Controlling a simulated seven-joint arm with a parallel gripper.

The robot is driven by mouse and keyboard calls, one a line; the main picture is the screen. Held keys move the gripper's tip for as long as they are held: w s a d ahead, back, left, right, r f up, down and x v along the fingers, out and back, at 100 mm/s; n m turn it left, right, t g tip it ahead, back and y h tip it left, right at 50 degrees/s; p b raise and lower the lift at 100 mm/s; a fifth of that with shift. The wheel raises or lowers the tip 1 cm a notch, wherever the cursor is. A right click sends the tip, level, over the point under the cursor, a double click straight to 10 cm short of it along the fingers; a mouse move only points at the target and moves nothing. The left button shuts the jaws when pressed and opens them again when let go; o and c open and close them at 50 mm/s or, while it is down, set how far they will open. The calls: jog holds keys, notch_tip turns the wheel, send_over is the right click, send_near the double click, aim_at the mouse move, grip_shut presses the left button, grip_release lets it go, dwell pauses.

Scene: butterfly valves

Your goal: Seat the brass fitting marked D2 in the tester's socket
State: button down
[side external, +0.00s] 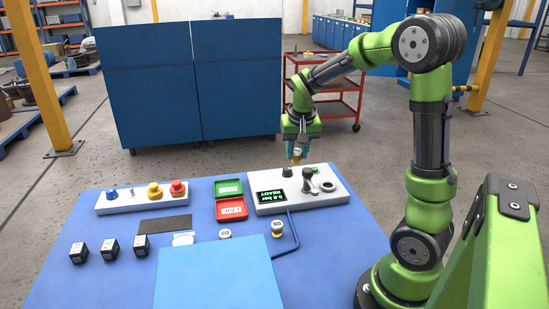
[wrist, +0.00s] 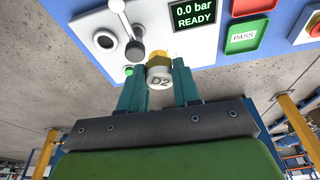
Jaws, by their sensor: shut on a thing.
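My gripper (side external: 299,142) is shut on the brass fitting (side external: 298,153) and holds it in the air above the back of the tester (side external: 268,208). In the wrist view the fitting (wrist: 159,78) shows its pale cap marked D2 between my gripper's fingers (wrist: 159,88), with brass beyond the cap. The tester's display (wrist: 194,13) reads 0.0 bar READY. A ringed dark opening, seemingly the socket (wrist: 105,40), is beside the lever (wrist: 138,48); in the side view this ring (side external: 327,186) is at the tester's right end. The fitting is apart from the ring, which looks empty.
A green tray (side external: 228,187) and a red tray (side external: 230,210) lie left of the tester. Two other capped fittings (side external: 225,234) (side external: 277,228) stand in front. Several black blocks (side external: 110,249), a button panel (side external: 142,197) and a raised blue panel (side external: 215,275) occupy the table.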

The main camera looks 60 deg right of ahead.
jog(key=s+d+m+g, duration=0.1)
jog(key=s+d+m, duration=0.4)
jog(key=d, duration=0.5)
jog(key=shift+n+h, duration=0.3)
jog(key=shift+h, duration=0.1)
jog(key=shift+s+a+f, duration=0.1)
jog(key=shift+s+f, duration=0.1)
jog(key=shift+f, duration=1.45)
jog(key=shift+s+d+f, duration=0.1)
jog(key=shift+s+f, duration=0.15)
jog(key=shift+f, duration=1.45)
jog(key=shift+s+a+f, duration=0.1)
jog(key=shift+s+f, duration=0.1)
jog(key=shift+f, duration=1.45)
jog(key=shift+f, duration=1)
jog(key=c, duration=0.7)
grip_release()
jog(key=shift+o, duration=0.2)
